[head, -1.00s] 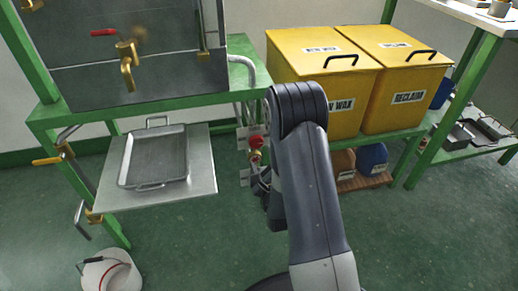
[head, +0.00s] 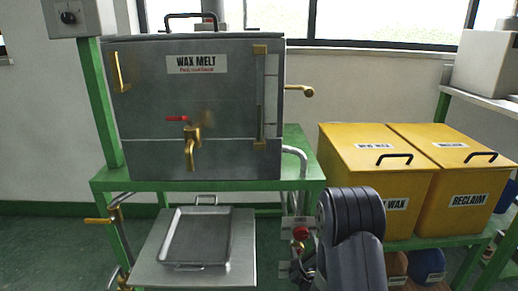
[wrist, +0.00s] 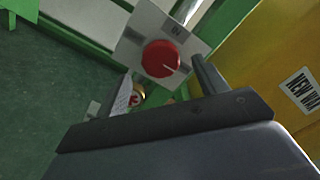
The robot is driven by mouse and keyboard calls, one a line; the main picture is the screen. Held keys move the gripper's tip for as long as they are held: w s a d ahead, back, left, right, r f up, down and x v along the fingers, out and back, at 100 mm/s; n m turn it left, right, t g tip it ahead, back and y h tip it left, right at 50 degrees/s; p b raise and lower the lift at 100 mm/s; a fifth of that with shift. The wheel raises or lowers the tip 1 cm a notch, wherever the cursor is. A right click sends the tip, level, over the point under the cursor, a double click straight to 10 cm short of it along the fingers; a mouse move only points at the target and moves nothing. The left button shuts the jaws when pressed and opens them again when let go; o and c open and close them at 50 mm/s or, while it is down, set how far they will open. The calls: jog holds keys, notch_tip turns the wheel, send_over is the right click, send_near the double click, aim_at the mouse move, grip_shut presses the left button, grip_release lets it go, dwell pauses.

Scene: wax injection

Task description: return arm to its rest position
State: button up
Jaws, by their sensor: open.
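My arm (head: 350,240) rises at the lower middle right of the head view, bent over at a dark rounded joint. My gripper (wrist: 165,88) shows in the wrist view with its two fingers spread and nothing held between them. Beyond the fingers is a red round knob (wrist: 160,57) on a white plate. I cannot tell the exact gap between the fingers and the plate. In the head view the gripper is mostly cut off or hidden beside the arm, near the red knob (head: 301,233).
The wax melt tank (head: 225,105) with a brass tap (head: 191,150) stands on a green frame. A grey tray (head: 165,245) rests on a metal shelf (head: 243,270) below. The yellow new wax bin (head: 335,160) and reclaim bin (head: 470,180) stand right of the arm.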

aim_at(301, 236)
jog(key=w+b, duration=0.1)
jog(key=w, duration=0.4)
jog(key=shift+w, duration=0.2)
jog(key=shift+s, duration=0.2)
